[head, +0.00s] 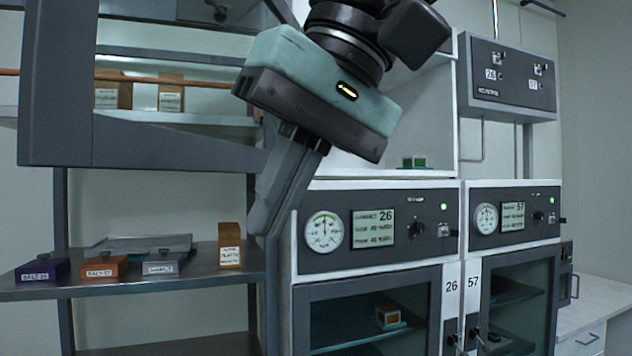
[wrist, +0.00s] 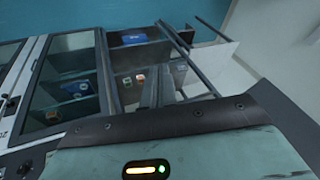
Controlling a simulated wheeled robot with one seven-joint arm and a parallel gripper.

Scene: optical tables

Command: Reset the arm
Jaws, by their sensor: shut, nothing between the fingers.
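My gripper (head: 268,222) hangs in the upper middle of the head view, tilted down to the left. Its fingers are together and nothing is between them. It is in front of the shelf rack's right post and the left edge of cabinet 26. In the wrist view the gripper's teal and dark housing (wrist: 185,150) fills the bottom, with a lit indicator on it. The fingers (wrist: 165,88) point away toward the shelving, and I cannot make out their tips clearly there.
Cabinet 26 (head: 450,300) and cabinet 57 (head: 473,275) stand at centre right, glass doors shut. A metal shelf (head: 200,287) at left holds small labelled blocks, a flat grey tray (head: 140,246) and an orange box (head: 230,246). A white counter (head: 605,295) is at far right.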

